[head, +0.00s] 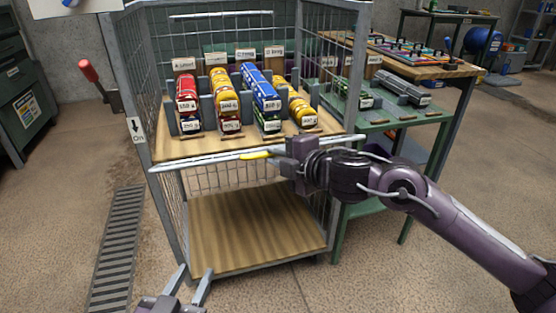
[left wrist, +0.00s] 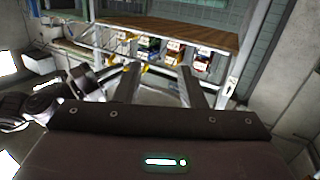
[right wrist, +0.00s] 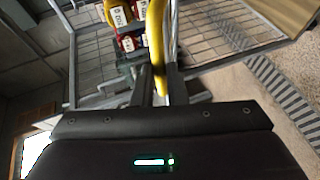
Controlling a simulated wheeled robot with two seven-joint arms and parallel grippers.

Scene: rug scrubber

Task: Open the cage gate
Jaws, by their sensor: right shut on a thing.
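The wire cage (head: 330,25) stands in the middle of the head view. A pale bar (head: 205,161) with a yellow handle (head: 257,155) runs across its front at shelf height; I take it for the gate's edge. My right gripper (head: 287,155) is at the handle's right end. In the right wrist view the yellow handle (right wrist: 157,40) passes between the right gripper's fingers (right wrist: 158,88), which are shut on it. My left gripper (head: 190,286) is low in front of the cage, open and empty. Its spread fingers show in the left wrist view (left wrist: 160,86).
The lower wooden deck (head: 255,230) is bare. A green cart (head: 425,125) stands close on the right. A red-knobbed lever (head: 88,70) juts out at left. Floor in front is clear.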

